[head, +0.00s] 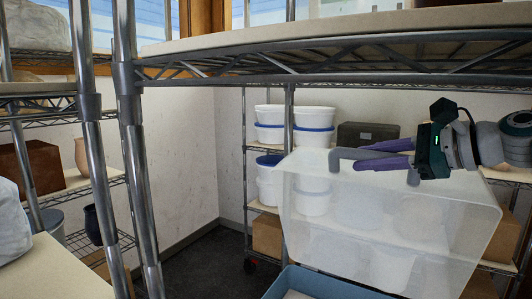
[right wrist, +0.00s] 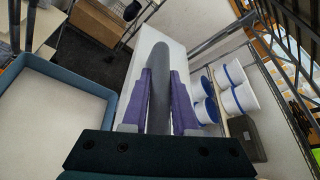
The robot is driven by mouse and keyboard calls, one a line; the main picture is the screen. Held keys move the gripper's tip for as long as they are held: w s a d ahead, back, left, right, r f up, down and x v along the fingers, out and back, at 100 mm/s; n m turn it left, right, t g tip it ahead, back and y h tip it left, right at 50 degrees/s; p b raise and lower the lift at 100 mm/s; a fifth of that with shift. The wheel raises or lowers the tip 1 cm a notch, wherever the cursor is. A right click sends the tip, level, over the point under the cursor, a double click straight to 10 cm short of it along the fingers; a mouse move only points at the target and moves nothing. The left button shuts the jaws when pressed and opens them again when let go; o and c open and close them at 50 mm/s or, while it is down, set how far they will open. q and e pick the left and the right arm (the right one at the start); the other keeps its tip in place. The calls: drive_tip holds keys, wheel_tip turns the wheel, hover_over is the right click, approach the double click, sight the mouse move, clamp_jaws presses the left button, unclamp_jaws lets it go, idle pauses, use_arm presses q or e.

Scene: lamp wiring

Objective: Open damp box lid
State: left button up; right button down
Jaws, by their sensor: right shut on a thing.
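The damp box lid (head: 400,235) is a translucent white sheet in the head view, raised and steeply tilted above the blue damp box (head: 335,287). My right gripper (head: 362,160) reaches in from the right with purple fingers shut on the lid's grey bar handle (head: 345,153). In the right wrist view the handle (right wrist: 159,85) lies between both fingers. The blue box (right wrist: 62,73) shows at left there, its top uncovered and a pale surface inside. Whether the lid's lower edge touches the box cannot be told. My left gripper is not in view.
A wire shelf (head: 330,50) crosses above my right gripper, with steel posts (head: 130,140) at left. White tubs with blue bands (head: 313,127) and a dark case (head: 367,135) stand on the rack behind the lid. Dark floor is open at lower middle.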

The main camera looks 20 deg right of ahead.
drive_tip(key=shift+w, duration=0.15)
drive_tip(key=shift+a, duration=0.1)
drive_tip(key=c, duration=0.9)
unclamp_jaws()
drive_tip(key=shift+o, duration=1.1)
drive_tip(key=shift+r, duration=0.1)
